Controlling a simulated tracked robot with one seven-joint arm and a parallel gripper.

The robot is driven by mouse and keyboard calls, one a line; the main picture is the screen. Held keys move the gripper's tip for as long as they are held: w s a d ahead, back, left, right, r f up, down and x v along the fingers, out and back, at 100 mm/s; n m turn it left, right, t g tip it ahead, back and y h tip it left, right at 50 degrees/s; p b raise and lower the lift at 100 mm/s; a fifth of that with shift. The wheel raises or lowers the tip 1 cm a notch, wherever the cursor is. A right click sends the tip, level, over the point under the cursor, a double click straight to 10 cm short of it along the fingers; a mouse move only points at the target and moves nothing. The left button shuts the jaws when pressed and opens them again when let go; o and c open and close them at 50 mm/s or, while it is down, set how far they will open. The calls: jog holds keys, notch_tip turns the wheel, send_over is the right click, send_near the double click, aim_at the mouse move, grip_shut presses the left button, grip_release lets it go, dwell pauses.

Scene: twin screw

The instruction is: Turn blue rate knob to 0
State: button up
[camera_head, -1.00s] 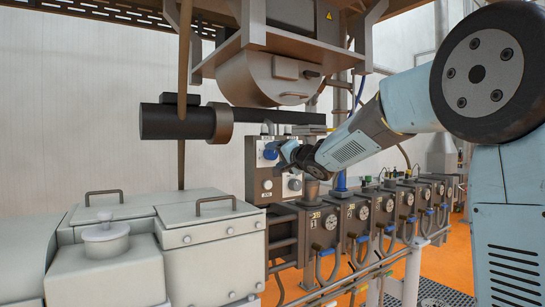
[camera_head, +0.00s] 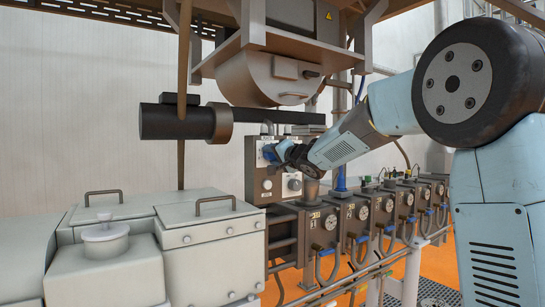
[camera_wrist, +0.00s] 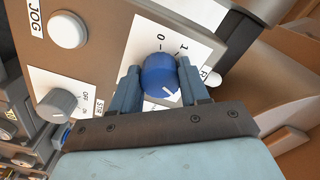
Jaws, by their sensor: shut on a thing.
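The blue rate knob (camera_wrist: 160,74) sits on a white label plate of the control panel (camera_wrist: 120,50) in the wrist view. Marks "0" and "1" are printed on the label beyond it. A white pointer mark on the knob faces toward my gripper, away from those marks. My gripper (camera_wrist: 161,80) has one finger on each side of the knob and is shut on it. In the head view the blue knob (camera_head: 269,152) shows at the panel's upper part, partly hidden by my gripper (camera_head: 277,153).
A grey selector knob (camera_wrist: 58,104) and a white JOG button (camera_wrist: 67,30) are on the same panel. In the head view, grey machine covers (camera_head: 210,245) stand at the left, and a row of barrel blocks with gauges (camera_head: 330,222) runs right below my arm.

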jog(key=shift+f, duration=0.1)
jog(key=shift+c, duration=1.4)
jog(key=n, duration=2.1)
jog(key=shift+w+d+f, duration=0.1)
jog(key=shift+f, duration=0.2)
jog(key=n, duration=0.5)
jog(key=shift+n, duration=0.4)
